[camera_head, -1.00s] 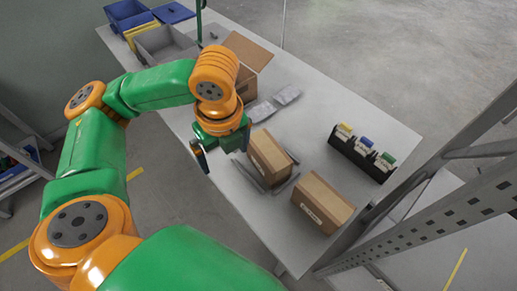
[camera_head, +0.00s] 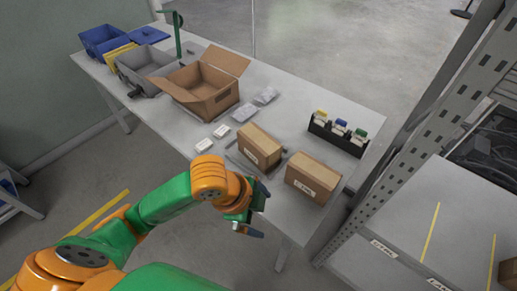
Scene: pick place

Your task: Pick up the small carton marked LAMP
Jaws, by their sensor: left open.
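Two closed brown cartons stand on the grey table. The left carton (camera_head: 260,147) is near the table's middle front, and the right carton (camera_head: 313,177) is closer to the right end. Each has a pale label on its near side, but I cannot read which says LAMP. My left gripper (camera_head: 257,216) is open and empty, at the table's near edge, in front of and apart from both cartons. My right gripper is not in view.
A black rack (camera_head: 337,138) with coloured-top items stands behind the right carton. Grey packets (camera_head: 244,112) and small white boxes (camera_head: 204,145) lie left of the cartons. An open brown box (camera_head: 205,93) and bins (camera_head: 143,68) are further left. A metal rack post (camera_head: 425,125) rises at right.

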